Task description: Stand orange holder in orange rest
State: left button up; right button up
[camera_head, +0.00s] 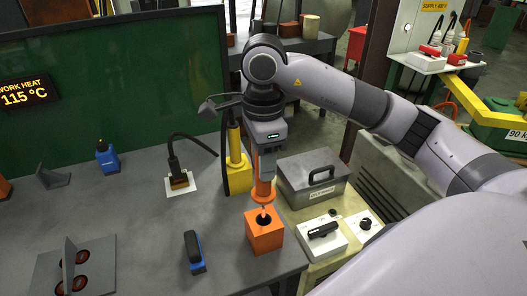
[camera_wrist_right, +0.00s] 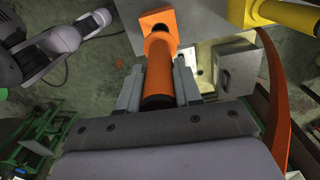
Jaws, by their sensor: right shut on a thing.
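My right gripper (camera_head: 265,172) points down above the table's front right corner. It is shut on the orange holder (camera_head: 263,193), which hangs upright below it. In the right wrist view the holder (camera_wrist_right: 159,74) lies between the two grey fingers. The orange rest (camera_head: 264,242) is an orange block with a dark round opening on top, directly under the holder. The rest also shows in the right wrist view (camera_wrist_right: 158,17), beyond the holder's wider end. The holder's lower tip overlaps the opening; I cannot tell how far it is inside. My left gripper is not in view.
A yellow cylinder (camera_head: 237,150) stands close behind the gripper. A grey case (camera_head: 312,180) and a white switch box (camera_head: 321,238) sit on the right. A blue-black tool (camera_head: 194,252) is left of the rest. The table (camera_head: 140,225) between is clear.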

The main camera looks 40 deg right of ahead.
aim_at(264, 191)
notch_tip(264, 191, down, 7)
jog(key=b, duration=0.4)
jog(key=shift+f+b, duration=0.6)
jog(key=o, duration=1.1)
jog(key=shift+o, duration=0.2)
notch_tip(264, 191, up, 5)
jog(key=shift+r, duration=1.1)
jog(key=shift+d, duration=0.15)
